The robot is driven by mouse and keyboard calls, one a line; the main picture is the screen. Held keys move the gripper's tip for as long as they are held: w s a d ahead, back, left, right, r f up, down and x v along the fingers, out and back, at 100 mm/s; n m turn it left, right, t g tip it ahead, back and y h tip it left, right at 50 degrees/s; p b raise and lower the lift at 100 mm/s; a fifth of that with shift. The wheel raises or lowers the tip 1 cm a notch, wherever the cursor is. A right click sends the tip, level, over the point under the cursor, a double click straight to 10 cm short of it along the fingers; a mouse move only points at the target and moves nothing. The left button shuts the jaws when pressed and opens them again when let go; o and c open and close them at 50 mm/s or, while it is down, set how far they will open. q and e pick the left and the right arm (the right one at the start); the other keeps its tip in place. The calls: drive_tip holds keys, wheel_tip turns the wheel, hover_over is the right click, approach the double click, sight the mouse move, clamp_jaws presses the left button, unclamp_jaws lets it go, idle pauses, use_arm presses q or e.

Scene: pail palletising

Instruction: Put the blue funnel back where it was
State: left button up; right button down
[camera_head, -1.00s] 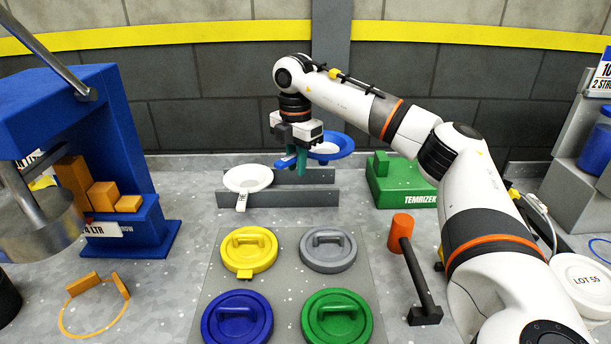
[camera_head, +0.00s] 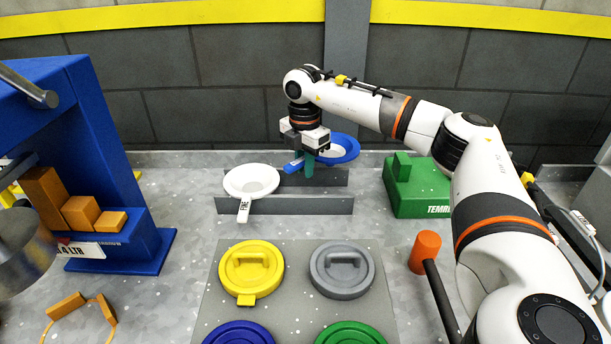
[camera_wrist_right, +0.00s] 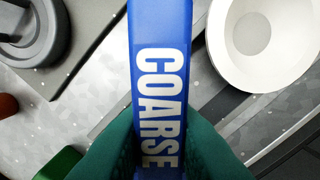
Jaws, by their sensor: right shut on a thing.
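The blue funnel (camera_head: 347,147) hangs in my right gripper (camera_head: 307,169), above the back part of a low grey rack (camera_head: 300,206). My right gripper's green fingers are shut on its flat handle, marked COARSE in the right wrist view (camera_wrist_right: 160,60). The fingers (camera_wrist_right: 165,150) lie on both sides of the handle there. A white funnel (camera_head: 251,180) with a tag reading FINE sits at the left of the rack; its bowl also shows in the right wrist view (camera_wrist_right: 250,35). I cannot tell whether the blue funnel touches the rack. My left gripper is not in view.
Yellow (camera_head: 250,270), grey (camera_head: 342,270), blue and green lids lie on a grey mat in front. A green block (camera_head: 420,190) and an orange-headed mallet (camera_head: 425,252) are to the right. A blue stand (camera_head: 120,245) with orange blocks is at left.

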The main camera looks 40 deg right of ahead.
drive_tip(key=shift+f, duration=1.6)
drive_tip(key=shift+f, duration=0.1)
drive_tip(key=shift+f, duration=0.4)
drive_tip(key=c, duration=1.3)
unclamp_jaws()
drive_tip(key=shift+r, duration=0.1)
wheel_tip(320, 180, up, 13)
drive_tip(key=shift+f, duration=0.1)
